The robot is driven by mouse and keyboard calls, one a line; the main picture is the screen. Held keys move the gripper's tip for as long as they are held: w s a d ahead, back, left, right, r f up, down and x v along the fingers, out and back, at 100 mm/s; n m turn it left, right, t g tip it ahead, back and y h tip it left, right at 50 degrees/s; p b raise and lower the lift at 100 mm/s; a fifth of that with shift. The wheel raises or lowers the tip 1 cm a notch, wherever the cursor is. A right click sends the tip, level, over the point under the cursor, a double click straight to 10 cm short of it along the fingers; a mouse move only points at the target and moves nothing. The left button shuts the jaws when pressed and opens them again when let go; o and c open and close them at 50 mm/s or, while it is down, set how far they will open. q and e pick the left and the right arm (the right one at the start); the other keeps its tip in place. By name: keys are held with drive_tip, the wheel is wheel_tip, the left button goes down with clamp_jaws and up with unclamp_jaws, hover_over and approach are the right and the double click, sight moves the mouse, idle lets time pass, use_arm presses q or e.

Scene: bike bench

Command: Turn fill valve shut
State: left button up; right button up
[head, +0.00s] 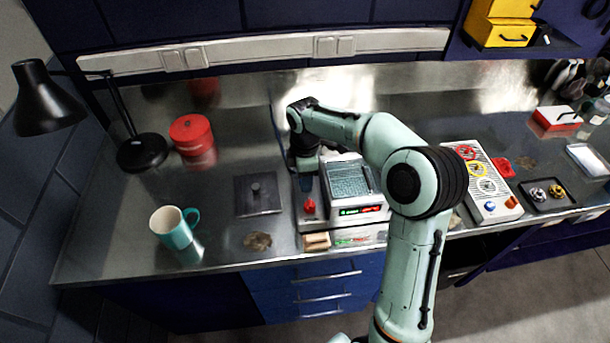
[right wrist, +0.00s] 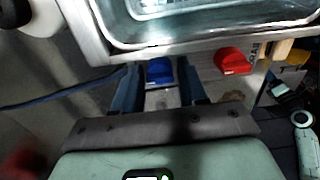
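A tank unit (head: 345,215) with a grey basin and a lit front panel stands on the bench. In the right wrist view a blue knob (right wrist: 160,71) and a red knob (right wrist: 235,61) sit beside the basin (right wrist: 200,25). No label shows which is the fill valve. The red knob also shows in the head view (head: 309,206). My right gripper (right wrist: 161,88) has one finger on each side of the blue knob, with narrow gaps, so it looks open. In the head view my right arm reaches over the unit and partly hides it. My left gripper is not in view.
A dark square plate (head: 258,196), a teal mug (head: 174,229), a red tin (head: 191,134) and a black lamp (head: 142,152) are to the left. A control box (head: 482,184) stands to the right. A dark blue cable (right wrist: 65,92) runs left of my gripper.

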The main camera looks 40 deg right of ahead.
drive_tip(key=shift+r, duration=0.1)
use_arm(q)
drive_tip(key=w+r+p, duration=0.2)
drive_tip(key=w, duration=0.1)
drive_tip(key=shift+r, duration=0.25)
use_arm(e)
wheel_tip(320, 180, up, 13)
drive_tip(key=shift+r, duration=0.1)
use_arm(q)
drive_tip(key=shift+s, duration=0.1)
